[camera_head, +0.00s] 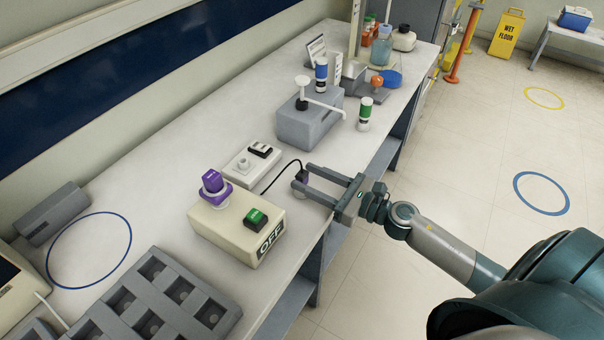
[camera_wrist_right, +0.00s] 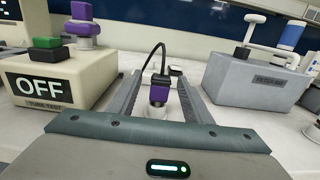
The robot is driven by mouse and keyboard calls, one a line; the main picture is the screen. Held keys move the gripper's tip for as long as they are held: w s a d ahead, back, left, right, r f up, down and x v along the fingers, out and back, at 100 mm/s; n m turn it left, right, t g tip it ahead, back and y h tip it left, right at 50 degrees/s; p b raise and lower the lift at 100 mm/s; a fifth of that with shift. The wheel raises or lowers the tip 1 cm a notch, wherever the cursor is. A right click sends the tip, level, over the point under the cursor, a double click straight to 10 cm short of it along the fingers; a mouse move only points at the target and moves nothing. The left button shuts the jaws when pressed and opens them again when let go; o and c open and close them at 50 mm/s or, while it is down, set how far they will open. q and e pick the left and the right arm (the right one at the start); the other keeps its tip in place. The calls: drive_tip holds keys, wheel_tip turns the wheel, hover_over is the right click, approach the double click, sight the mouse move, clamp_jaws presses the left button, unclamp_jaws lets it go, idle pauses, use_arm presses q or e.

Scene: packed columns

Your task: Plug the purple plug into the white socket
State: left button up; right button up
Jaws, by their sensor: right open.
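The purple plug (camera_head: 301,180) stands near the front edge of the bench, with a black cord looping from its top. My right gripper (camera_head: 302,175) is open, with one finger on each side of the plug. In the right wrist view the purple plug (camera_wrist_right: 159,92) is upright between the fingers, over a whitish round piece, with a gap on both sides. A white box (camera_head: 250,163) behind it has a round white fitting (camera_head: 243,164), which looks like the white socket, and a black switch. The cord runs toward this box. My left gripper is not in view.
A cream box (camera_head: 235,230) marked OFF, with a green button and a purple knob (camera_head: 213,183), stands left of the gripper. A grey box (camera_head: 308,122) with a white lever stands behind. A grey rack (camera_head: 155,310) is at front left. Bare bench lies around the plug.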

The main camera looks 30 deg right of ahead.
drive_tip(key=shift+w+a, duration=0.35)
drive_tip(key=shift+w, duration=0.2)
drive_tip(key=p+x, duration=0.1)
drive_tip(key=x, duration=0.1)
drive_tip(key=f+p+x, duration=0.1)
drive_tip(key=x, duration=0.1)
drive_tip(key=shift+w+p, duration=0.2)
drive_tip(key=shift+p, duration=0.2)
drive_tip(key=shift+w+a, duration=0.2)
drive_tip(key=shift+w, duration=0.15)
drive_tip(key=shift+f, duration=0.1)
drive_tip(key=c, duration=1.1)
